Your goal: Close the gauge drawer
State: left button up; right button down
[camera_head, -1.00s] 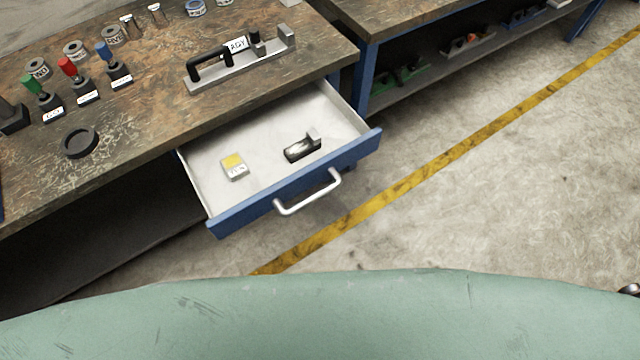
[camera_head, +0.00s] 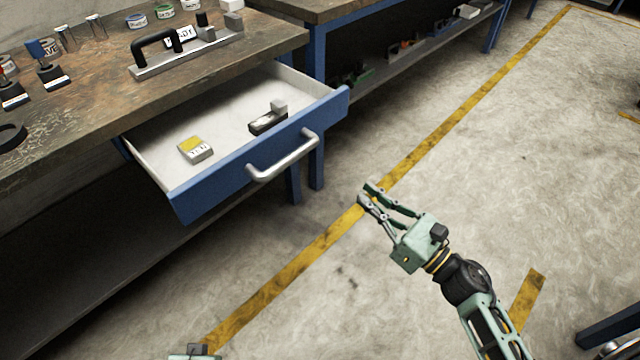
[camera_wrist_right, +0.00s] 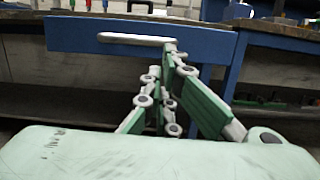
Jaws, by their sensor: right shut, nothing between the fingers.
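The gauge drawer (camera_head: 262,158) is blue-fronted with a pale inside and stands pulled out from under the wooden bench. Its silver bar handle (camera_head: 283,158) runs along the front; the handle also shows in the right wrist view (camera_wrist_right: 135,38). My right gripper (camera_head: 367,191) is shut and empty, to the right of the drawer front and apart from it in the head view. In the right wrist view its fingertips (camera_wrist_right: 173,48) overlap the handle's right end; I cannot tell the gap in depth. A green piece of my left gripper shows at the bottom edge, its fingers hidden.
In the drawer lie a yellow-topped block (camera_head: 195,150) and a dark gauge-like item (camera_head: 268,118). The bench top (camera_head: 85,105) carries a black-handled fixture (camera_head: 185,50) and several small tools. A second bench stands behind. The floor before the drawer is clear, with a yellow line (camera_head: 290,270).

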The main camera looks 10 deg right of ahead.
pick_arm(q)
jog(key=shift+s+f+p, duration=0.25)
jog(key=shift+f+p, duration=0.2)
jog(key=shift+f, duration=0.85)
jog(key=shift+s+f+p, duration=0.25)
jog(key=shift+f+p, duration=0.2)
jog(key=shift+f, duration=0.85)
pick_arm(e)
jog(key=x, duration=1.4)
jog(key=shift+a, duration=0.15)
